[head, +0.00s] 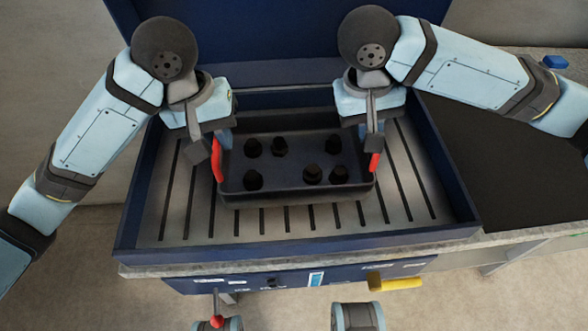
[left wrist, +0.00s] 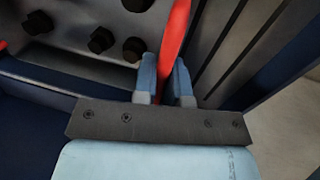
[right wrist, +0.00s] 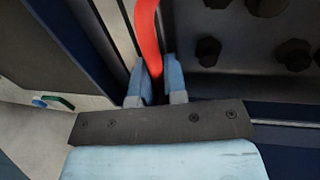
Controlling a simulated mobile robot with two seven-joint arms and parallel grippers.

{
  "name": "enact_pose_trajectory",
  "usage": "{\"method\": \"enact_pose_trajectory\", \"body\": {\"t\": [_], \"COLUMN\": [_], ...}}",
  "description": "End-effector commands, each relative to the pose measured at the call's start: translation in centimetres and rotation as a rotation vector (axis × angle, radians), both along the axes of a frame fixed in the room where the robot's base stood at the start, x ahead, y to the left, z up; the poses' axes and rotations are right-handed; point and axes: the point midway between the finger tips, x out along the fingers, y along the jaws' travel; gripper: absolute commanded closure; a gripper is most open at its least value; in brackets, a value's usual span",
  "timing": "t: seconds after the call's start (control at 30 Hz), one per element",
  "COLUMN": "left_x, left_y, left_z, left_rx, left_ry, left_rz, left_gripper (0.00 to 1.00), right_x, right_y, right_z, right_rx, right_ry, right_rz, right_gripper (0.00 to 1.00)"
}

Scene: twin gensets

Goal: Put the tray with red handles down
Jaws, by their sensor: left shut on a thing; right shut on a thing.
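The dark tray (head: 295,185) with red handles sits over the slatted bed inside a blue-walled open box; I cannot tell whether it touches the slats. Several dark hex-headed pieces stand in it. My left gripper (head: 219,150) is shut on the left red handle (head: 217,160), which also shows between the fingers in the left wrist view (left wrist: 173,40). My right gripper (head: 372,145) is shut on the right red handle (head: 374,163), also seen in the right wrist view (right wrist: 148,40). The tray looks about level. Its underside is hidden.
The blue box (head: 300,246) has raised walls around the slatted bed (head: 180,215), with bare slats left, right and in front of the tray. Its blue lid (head: 280,40) stands open behind. A yellow handle (head: 396,282) and a red-knobbed lever (head: 217,320) are at the front. A dark-topped bench (head: 500,150) stands right.

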Motion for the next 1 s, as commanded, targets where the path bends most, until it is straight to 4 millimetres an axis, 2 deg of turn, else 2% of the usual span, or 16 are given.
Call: {"method": "enact_pose_trajectory", "body": {"t": [0.07, 0.1, 0.2, 0.57, 0.77, 1.0], "left_x": [0.1, 0.1, 0.1, 0.1, 0.1, 0.2], "left_y": [0.2, 0.2, 0.1, 0.1, 0.8, 1.8], "left_z": [-0.7, -0.8, -0.5, 0.0, 3.0, 7.9], "left_rx": [0.003, 0.004, 0.004, 0.001, 0.003, 0.003], "left_ry": [-0.001, 0.000, 0.000, -0.001, -0.007, -0.007], "left_rz": [0.003, 0.003, 0.003, 0.001, 0.001, 0.002], "left_gripper": [1.00, 0.86, 0.63, 0.62, 0.62, 0.62], "right_x": [0.1, 0.0, 0.0, 0.0, 0.0, 0.0], "right_y": [-0.2, -0.2, -0.1, 0.0, 0.0, 0.0], "right_z": [-0.7, -0.8, -0.5, -0.5, -0.5, -0.5], "right_rx": [-0.004, -0.004, -0.004, -0.001, -0.001, 0.000], "right_ry": [-0.001, 0.000, 0.001, 0.000, 0.000, 0.000], "right_rz": [-0.003, -0.003, -0.002, -0.001, 0.000, 0.000], "right_gripper": [1.00, 0.86, 0.63, 0.62, 0.62, 0.62]}}
